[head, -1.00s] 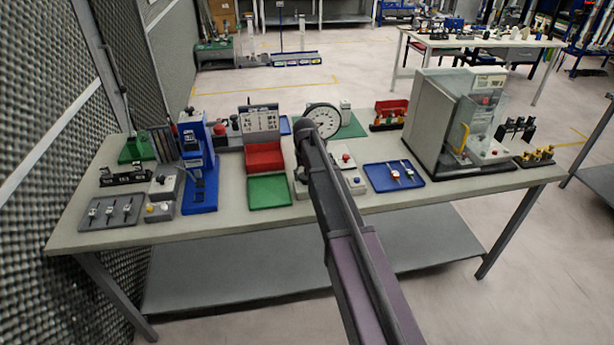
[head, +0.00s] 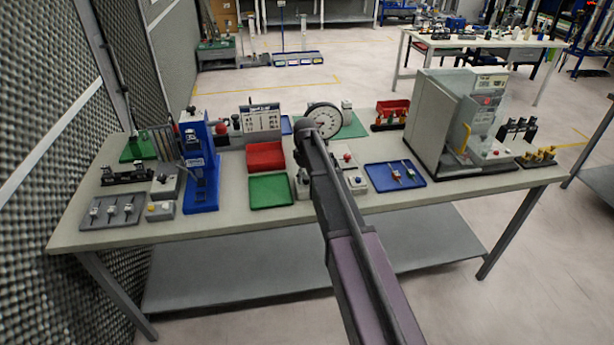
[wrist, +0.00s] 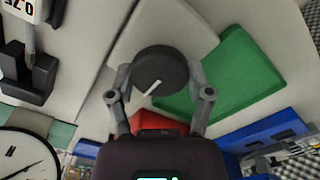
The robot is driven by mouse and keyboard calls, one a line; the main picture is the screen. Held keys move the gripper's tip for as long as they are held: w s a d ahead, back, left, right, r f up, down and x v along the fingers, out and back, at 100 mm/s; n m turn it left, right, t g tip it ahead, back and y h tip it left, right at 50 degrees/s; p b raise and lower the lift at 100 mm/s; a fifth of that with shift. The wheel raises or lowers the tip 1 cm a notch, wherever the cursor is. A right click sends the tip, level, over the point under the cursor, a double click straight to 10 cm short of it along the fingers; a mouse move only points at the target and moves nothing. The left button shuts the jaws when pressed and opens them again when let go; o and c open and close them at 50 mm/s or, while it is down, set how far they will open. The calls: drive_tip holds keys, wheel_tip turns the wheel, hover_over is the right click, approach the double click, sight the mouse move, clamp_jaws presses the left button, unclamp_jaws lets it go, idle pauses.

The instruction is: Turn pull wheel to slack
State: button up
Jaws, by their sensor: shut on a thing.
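The pull wheel is a round dark knob (wrist: 160,68) with a white pointer line, in the upper middle of the wrist view. The white line slants toward the lower left. My gripper (wrist: 160,84) has one finger on each side of the knob and is shut on it. In the head view my arm reaches over the bench, and its own links hide the knob and the fingers. A round white dial (head: 324,120) stands just behind the end of my arm; part of it shows at the lower left of the wrist view (wrist: 25,158).
A green tray (head: 270,190) and a red bin (head: 265,156) lie left of my arm, with a blue press (head: 200,165) beyond them. A blue tray (head: 394,175) and a grey cabinet machine (head: 440,120) stand to the right. The bench's front strip (head: 240,222) is clear.

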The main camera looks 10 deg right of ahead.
drive_tip(key=shift+s, duration=0.15)
drive_tip(key=o, duration=1.1)
drive_tip(key=shift+o, duration=0.2)
drive_tip(key=shift+r, duration=0.1)
